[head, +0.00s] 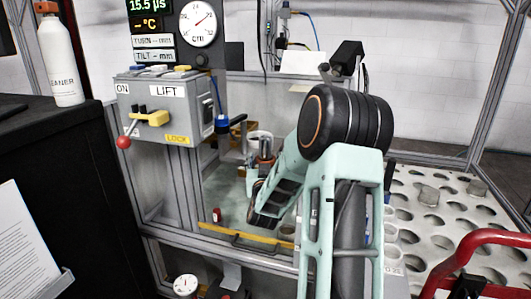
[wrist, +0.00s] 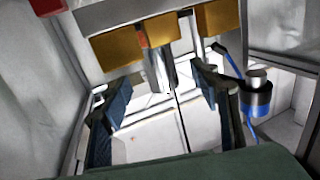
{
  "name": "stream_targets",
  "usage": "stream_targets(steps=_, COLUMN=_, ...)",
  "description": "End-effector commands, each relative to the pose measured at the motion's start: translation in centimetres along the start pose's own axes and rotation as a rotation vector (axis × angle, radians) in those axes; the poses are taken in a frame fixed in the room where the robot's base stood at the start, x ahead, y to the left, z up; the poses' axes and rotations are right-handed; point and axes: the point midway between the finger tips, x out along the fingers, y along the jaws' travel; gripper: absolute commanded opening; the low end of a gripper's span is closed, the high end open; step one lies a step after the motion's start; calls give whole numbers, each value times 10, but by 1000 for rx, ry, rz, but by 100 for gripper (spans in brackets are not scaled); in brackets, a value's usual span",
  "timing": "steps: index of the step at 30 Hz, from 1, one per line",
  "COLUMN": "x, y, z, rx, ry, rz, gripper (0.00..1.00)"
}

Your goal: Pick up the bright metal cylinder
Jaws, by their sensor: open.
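In the wrist view, a bright metal cylinder (wrist: 158,72) hangs or stands upright below and between yellow-brown blocks (wrist: 118,46). My gripper (wrist: 160,80) is open, with one blue-padded finger to each side of the cylinder in the picture. Gaps show between the cylinder and both pads, and the gripper holds nothing. I cannot tell how far the cylinder lies beyond the fingertips.
A dark cylinder with a blue band and metal top (wrist: 258,95) stands right of the fingers. The grey LIFT control box (head: 166,106) is at left in the head view. A yellow rail (head: 245,236) edges the work bay. A perforated plate (head: 425,222) lies at right.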

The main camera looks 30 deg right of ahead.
Motion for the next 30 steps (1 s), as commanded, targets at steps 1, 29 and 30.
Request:
stream_targets(steps=1, x=8, y=1, z=0, rx=1, ry=1, rz=2, gripper=56)
stream_targets(steps=29, x=79, y=2, z=-2, rx=0, ry=-2, rz=-1, gripper=56)
stream_targets(steps=30, x=79, y=2, z=-2, rx=0, ry=-2, rz=0, gripper=56)
